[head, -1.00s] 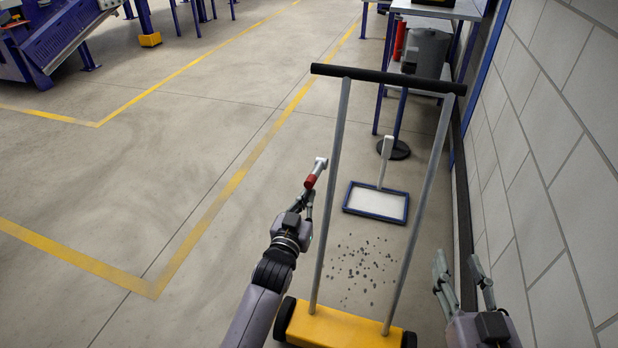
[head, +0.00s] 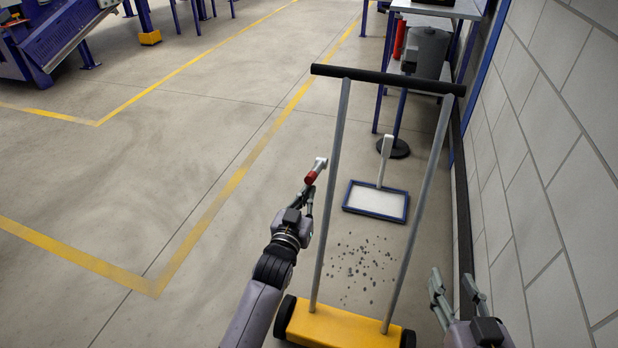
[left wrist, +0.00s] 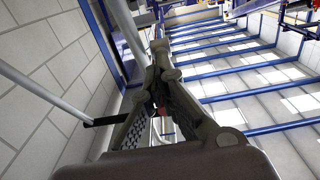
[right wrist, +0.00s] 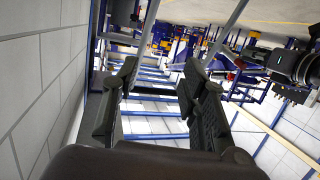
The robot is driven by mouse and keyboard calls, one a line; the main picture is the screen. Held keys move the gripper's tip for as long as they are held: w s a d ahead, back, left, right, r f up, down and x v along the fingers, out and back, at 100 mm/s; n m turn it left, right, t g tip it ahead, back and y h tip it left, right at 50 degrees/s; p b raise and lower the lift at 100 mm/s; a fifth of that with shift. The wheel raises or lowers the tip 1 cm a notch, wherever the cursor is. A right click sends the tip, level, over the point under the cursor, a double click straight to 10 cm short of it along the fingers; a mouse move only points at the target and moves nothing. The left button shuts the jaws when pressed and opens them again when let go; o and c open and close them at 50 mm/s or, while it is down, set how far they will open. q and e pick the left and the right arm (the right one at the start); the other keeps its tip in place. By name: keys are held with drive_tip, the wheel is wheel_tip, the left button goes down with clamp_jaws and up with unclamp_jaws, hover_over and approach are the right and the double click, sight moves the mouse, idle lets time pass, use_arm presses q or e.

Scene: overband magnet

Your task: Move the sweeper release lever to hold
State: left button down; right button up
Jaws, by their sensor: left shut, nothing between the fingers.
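The sweeper has a yellow base (head: 345,326), two grey poles and a black handlebar (head: 388,80). Its release lever (head: 312,177), with a red grip and a pale grey end, shows beside the left pole. My left gripper (head: 308,197) is shut and empty, its fingertips just below the red grip; I cannot tell whether they touch. In the left wrist view, a small bit of red (left wrist: 166,112) shows beyond the closed fingers (left wrist: 160,75), which hide most of the lever. My right gripper (head: 452,285) is open and empty, right of the right pole; its spread fingers show in the right wrist view (right wrist: 158,92).
Dark scraps (head: 358,268) lie on the floor between the poles. A blue-rimmed white tray (head: 348,198) with an upright handle lies beyond them. A block wall (head: 545,170) stands close on the right. A bench (head: 455,9) stands at the back. Floor at left is open.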

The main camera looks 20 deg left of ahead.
sight(307, 184)
use_arm(q)
drive_tip(key=shift+w+r+p, duration=0.2)
drive_tip(key=shift+r+p, duration=0.35)
drive_tip(key=shift+r, duration=0.1)
drive_tip(key=shift+w+r+p, duration=0.15)
drive_tip(key=shift+r+p, duration=0.35)
drive_tip(key=shift+r, duration=0.3)
drive_tip(key=shift+w+r+p, duration=0.15)
drive_tip(key=shift+r+p, duration=0.2)
drive_tip(key=shift+p, duration=0.15)
drive_tip(key=shift+w+r+p, duration=0.1)
drive_tip(key=shift+r+p, duration=0.3)
use_arm(e)
drive_tip(key=s+d+f+g+h, duration=0.1)
drive_tip(key=s+d+f+g, duration=0.1)
drive_tip(key=s+f+g, duration=0.3)
drive_tip(key=s+d+f+g+h, duration=0.2)
drive_tip(key=s+d+f+g, duration=0.1)
drive_tip(key=s+f+g, duration=0.2)
drive_tip(key=s+f, duration=0.2)
drive_tip(key=s, duration=0.2)
drive_tip(key=shift+s+d+m+g, duration=0.25)
drive_tip(key=shift+s+m+g, duration=0.05)
drive_tip(key=shift+s, duration=0.1)
idle(0.9)
drive_tip(key=shift+w, duration=0.1)
